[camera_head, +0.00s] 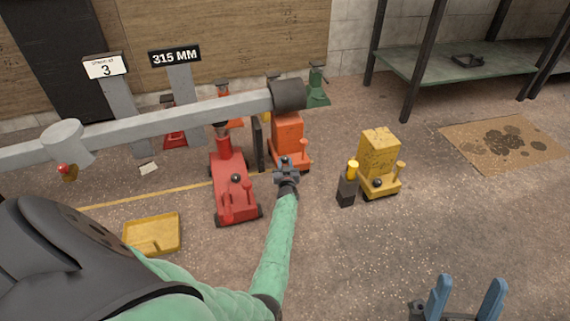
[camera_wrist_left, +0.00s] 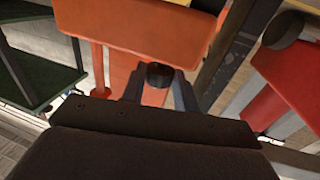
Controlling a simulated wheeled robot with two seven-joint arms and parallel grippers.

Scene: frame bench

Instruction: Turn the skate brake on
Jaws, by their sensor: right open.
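The orange skate (camera_head: 287,127) stands on the floor in the middle of the head view, with a thin orange post (camera_head: 303,148). My left gripper (camera_head: 286,160) is at its near side. In the left wrist view its fingers (camera_wrist_left: 159,85) stand on either side of a round black knob (camera_wrist_left: 159,74) in front of the skate's orange body (camera_wrist_left: 150,30). I cannot tell whether they touch or grip the knob. My right gripper (camera_head: 465,300) is open and empty at the bottom right, with its blue fingers apart.
A red skate (camera_head: 231,185) stands close left of my left gripper. A yellow skate (camera_head: 377,155) and a dark block with a yellow top (camera_head: 346,188) stand to the right. A grey beam (camera_head: 180,122) spans behind. A yellow tray (camera_head: 152,233) lies left.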

